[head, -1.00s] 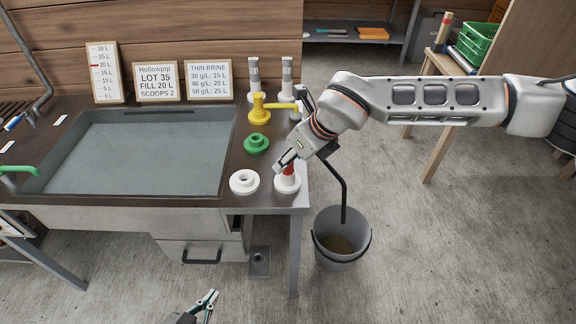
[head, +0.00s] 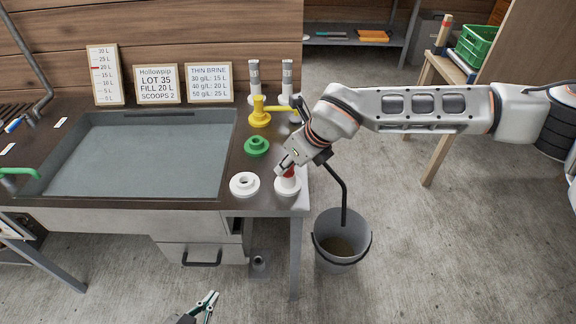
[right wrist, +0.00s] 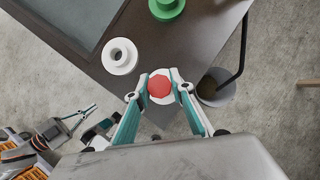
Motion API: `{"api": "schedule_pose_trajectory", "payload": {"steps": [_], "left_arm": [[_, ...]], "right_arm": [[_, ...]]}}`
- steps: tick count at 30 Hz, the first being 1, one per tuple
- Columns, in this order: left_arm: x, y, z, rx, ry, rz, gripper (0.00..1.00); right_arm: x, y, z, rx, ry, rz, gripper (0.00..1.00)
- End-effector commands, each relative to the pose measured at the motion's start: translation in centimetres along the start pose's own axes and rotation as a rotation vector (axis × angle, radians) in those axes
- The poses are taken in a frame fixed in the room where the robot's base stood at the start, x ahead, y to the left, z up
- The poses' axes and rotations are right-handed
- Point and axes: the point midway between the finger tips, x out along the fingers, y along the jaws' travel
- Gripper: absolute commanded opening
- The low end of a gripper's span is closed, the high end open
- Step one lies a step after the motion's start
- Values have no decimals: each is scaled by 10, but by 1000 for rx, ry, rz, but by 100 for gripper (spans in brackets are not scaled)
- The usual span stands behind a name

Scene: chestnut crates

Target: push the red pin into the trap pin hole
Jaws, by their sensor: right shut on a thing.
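The red pin (head: 289,172) stands upright at a white round flanged fitting (head: 287,187) on the front right corner of the bench. My right gripper (head: 285,170) is shut on it from above. In the right wrist view the red top of the pin (right wrist: 160,87) sits between the two fingertips (right wrist: 161,86), with a white rim around it. How deep the pin sits is hidden. My left gripper (head: 210,300) is empty and open at the bottom of the head view, low in front of the bench, far from the pin.
A white ring fitting (head: 244,184), a green one (head: 256,145) and a yellow tap-like handle (head: 259,112) line the bench beside the sunken basin (head: 140,155). A grey bucket (head: 342,225) stands on the floor right of the bench.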

Motion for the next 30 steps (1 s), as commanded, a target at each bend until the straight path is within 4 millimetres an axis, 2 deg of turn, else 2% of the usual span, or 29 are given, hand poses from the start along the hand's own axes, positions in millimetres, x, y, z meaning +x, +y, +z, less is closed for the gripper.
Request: {"api": "schedule_pose_trajectory", "payload": {"steps": [5, 11, 24, 30], "left_arm": [[0, 0, -1, 0, 1, 0, 0], [0, 0, -1, 0, 1, 0, 0], [1, 0, 1, -1, 0, 0, 0], [1, 0, 1, -1, 0, 0, 0]], "right_arm": [[-10, -1, 7, -1, -3, -1, 0], [-36, -1, 22, -1, -5, -2, 0], [-127, 0, 74, -2, -6, -2, 0], [-158, 0, 91, -1, -3, -1, 0]]}}
